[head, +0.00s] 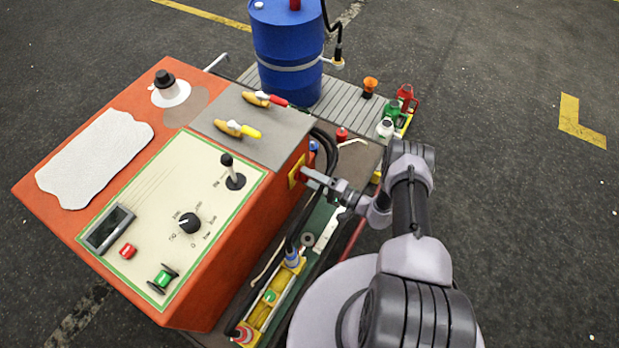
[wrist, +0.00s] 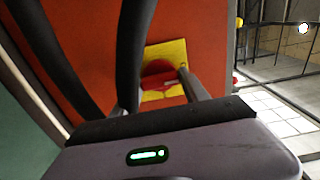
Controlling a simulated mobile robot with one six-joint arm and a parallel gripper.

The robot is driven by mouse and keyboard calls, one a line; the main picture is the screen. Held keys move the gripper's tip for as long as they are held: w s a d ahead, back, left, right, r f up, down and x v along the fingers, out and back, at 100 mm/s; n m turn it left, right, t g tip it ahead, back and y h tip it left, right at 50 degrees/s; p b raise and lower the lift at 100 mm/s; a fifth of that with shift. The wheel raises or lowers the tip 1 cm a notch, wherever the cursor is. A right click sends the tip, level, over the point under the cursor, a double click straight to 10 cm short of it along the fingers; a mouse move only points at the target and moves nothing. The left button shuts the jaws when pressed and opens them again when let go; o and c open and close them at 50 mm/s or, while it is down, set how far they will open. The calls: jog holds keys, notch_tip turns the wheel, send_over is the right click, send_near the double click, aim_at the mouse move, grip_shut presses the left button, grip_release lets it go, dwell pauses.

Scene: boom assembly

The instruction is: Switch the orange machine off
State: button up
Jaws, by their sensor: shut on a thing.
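The orange machine (head: 235,235) fills the left of the head view, its cream control panel (head: 150,215) on top. On its right side is a yellow plate (head: 297,170), which also shows in the wrist view (wrist: 176,52) with a red rotary switch (wrist: 158,70) on it. My gripper (head: 309,174) reaches the plate from the right. In the wrist view my gripper (wrist: 161,82) is shut on the red switch, partly hiding it. A black hose hides part of the left finger.
Black hoses (wrist: 134,40) run close beside my gripper. The panel carries a black lever (head: 230,168), a dial (head: 189,223), a red button (head: 128,251) and a green switch (head: 162,279). A blue barrel (head: 287,45) stands behind. Open floor lies right.

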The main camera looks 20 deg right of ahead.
jog(key=o, duration=1.4)
jog(key=p+v, duration=0.3)
jog(key=v, duration=1.4)
jog(key=shift+s+d+r, duration=0.1)
jog(key=shift+s+d, duration=0.05)
jog(key=shift+d, duration=0.05)
